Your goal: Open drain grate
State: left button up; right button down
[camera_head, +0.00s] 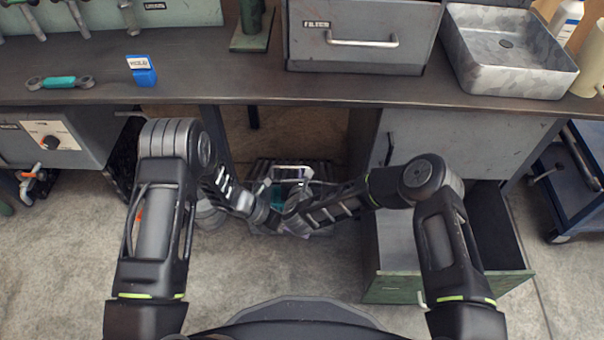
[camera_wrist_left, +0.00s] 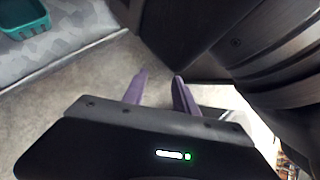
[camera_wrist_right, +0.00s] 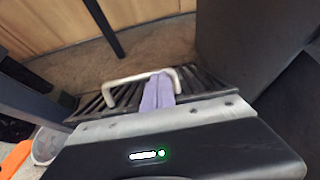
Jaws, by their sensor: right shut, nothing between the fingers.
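The drain grate, dark with parallel slats, shows in the right wrist view (camera_wrist_right: 118,97). Its pale bent-bar handle (camera_wrist_right: 128,80) stands above the slats. In the head view the grate (camera_head: 318,170) is low under the bench opening, partly hidden by my arms. My right gripper (camera_wrist_right: 159,88) is shut and empty, with its fingertips overlapping the handle bar in view. I cannot tell whether they touch it or pass through the loop. My left gripper (camera_wrist_left: 158,85) has its fingers apart with nothing between them, beside a grey tray-like surface.
A teal basket (camera_wrist_left: 25,18) is near the left gripper. The bench top (camera_head: 215,85) overhangs the work area. Dark cabinet sides and a leg crowd the right gripper. Floor is clear at the front left.

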jog(key=shift+d+f, duration=0.15)
jog(key=shift+f, duration=0.1)
jog(key=shift+d, duration=0.1)
pick_arm(q)
jog(key=s+a+m+y, duration=0.2)
jog(key=s+m, duration=0.7)
jog(key=m, duration=0.4)
jog(key=s+a+m+t+y, duration=0.1)
jog(key=s+a+m+y, duration=0.2)
jog(key=s+m, duration=0.6)
jog(key=m, duration=0.4)
jog(key=shift+a+r, duration=0.25)
jog(key=shift+a, duration=0.05)
jog(key=shift+s, duration=0.1)
pick_arm(e)
jog(key=shift+r, duration=0.1)
